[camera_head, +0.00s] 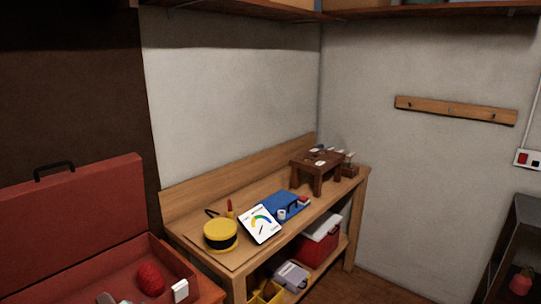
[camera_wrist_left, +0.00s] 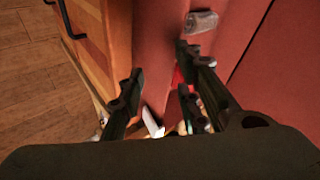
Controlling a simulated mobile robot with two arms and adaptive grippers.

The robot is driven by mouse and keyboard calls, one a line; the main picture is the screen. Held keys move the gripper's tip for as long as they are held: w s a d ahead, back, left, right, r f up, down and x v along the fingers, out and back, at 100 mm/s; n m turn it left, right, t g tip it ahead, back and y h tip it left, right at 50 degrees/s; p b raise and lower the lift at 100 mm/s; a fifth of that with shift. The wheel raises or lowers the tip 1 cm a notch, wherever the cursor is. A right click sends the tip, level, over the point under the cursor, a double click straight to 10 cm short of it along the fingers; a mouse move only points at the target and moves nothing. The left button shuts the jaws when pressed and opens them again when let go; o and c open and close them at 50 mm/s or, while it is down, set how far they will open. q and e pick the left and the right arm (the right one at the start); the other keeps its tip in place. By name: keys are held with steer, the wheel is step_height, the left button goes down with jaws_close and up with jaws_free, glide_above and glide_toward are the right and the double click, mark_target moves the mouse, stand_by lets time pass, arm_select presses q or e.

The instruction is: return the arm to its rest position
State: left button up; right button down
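My left gripper (camera_wrist_left: 158,72) shows in the left wrist view with its two dark fingers spread apart. I see nothing held between them. It is over or beside red surfaces, with a wooden cabinet side to the left; its distance to them is hard to tell. Neither arm shows in the head view, and my right gripper is out of sight.
A red open case (camera_head: 84,205) stands at the lower left with a red round item (camera_head: 151,279) inside. A wooden workbench (camera_head: 292,232) runs along the wall, holding a yellow-black tin (camera_head: 221,235) and a small dark stool (camera_head: 318,165). Floor shows at the lower right.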

arm_select(q)
steer(key=s+d+f+n+g+h, duration=0.1)
steer(key=s+d+f+h, duration=0.2)
steer(key=s, duration=0.6)
steer(key=s+d+f+n+g, duration=0.25)
steer(key=s+d, duration=0.35)
steer(key=s, duration=0.4)
steer(key=s+d+f+n+g+h, duration=0.15)
steer(key=s+d+f, duration=0.25)
steer(key=s, duration=0.5)
step_height(320, 180, down, 27)
steer(key=s+m, duration=0.1)
steer(key=s, duration=0.1)
steer(key=s+a+f+g, duration=0.1)
steer(key=s+a+f, duration=0.1)
steer(key=s+f, duration=1.3)
steer(key=shift+s+a+g, duration=0.3)
steer(key=shift+s, duration=0.4)
steer(key=shift+s, duration=0.1)
